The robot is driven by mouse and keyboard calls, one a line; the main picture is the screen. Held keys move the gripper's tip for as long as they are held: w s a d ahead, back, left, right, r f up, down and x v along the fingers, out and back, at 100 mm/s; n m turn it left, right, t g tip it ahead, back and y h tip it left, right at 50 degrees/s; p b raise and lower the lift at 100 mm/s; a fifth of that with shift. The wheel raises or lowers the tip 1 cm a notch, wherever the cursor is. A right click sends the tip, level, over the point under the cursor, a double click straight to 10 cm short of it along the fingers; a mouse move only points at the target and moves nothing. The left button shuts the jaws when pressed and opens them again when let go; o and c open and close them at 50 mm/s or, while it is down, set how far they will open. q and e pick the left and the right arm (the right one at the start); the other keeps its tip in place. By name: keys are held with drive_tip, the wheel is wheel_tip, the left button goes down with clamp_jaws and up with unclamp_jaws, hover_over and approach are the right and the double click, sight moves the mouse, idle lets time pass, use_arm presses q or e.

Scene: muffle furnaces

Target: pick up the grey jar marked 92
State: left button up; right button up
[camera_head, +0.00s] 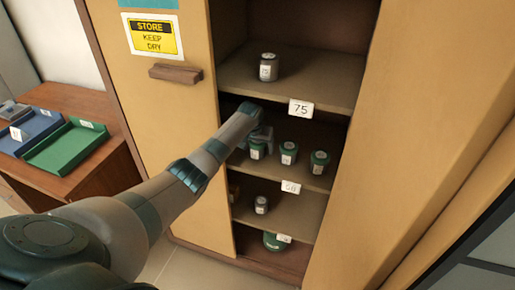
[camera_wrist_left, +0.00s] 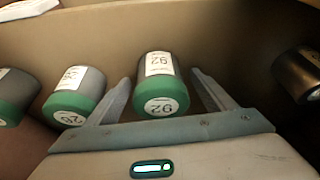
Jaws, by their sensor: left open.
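The grey jar marked 92 (camera_wrist_left: 157,72) has a green lid and a white label, and shows large in the left wrist view. In the head view it appears to be the leftmost green-lidded jar (camera_head: 257,149) on the middle shelf, partly behind my gripper. My left gripper (camera_wrist_left: 167,78) is open, with one finger on each side of this jar and gaps visible between. In the head view the gripper (camera_head: 262,136) reaches into the cabinet, its fingers mostly hidden. My right gripper is not in view.
Two similar green-lidded jars (camera_head: 288,153) (camera_head: 319,161) stand beside it on the same shelf. A dark jar (camera_wrist_left: 303,72) is on the other side in the wrist view. The upper shelf (camera_head: 320,85) is close above my arm. The cabinet door (camera_head: 165,120) stands left.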

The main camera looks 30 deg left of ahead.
use_arm(q)
drive_tip(key=c, duration=1.3)
drive_tip(key=shift+r, duration=0.1)
drive_tip(key=shift+c, duration=0.2)
drive_tip(key=shift+w+r+b, duration=0.1)
drive_tip(key=shift+r+b, duration=0.25)
drive_tip(key=shift+b, duration=0.05)
drive_tip(key=shift+r, duration=0.25)
drive_tip(key=s+d+b, duration=0.1)
drive_tip(key=s+d, duration=0.1)
drive_tip(key=s, duration=0.6)
drive_tip(key=s+d+b, duration=0.2)
drive_tip(key=s+d, duration=0.1)
drive_tip(key=s, duration=0.6)
drive_tip(key=shift+s+d, duration=0.15)
drive_tip(key=shift+d, duration=0.15)
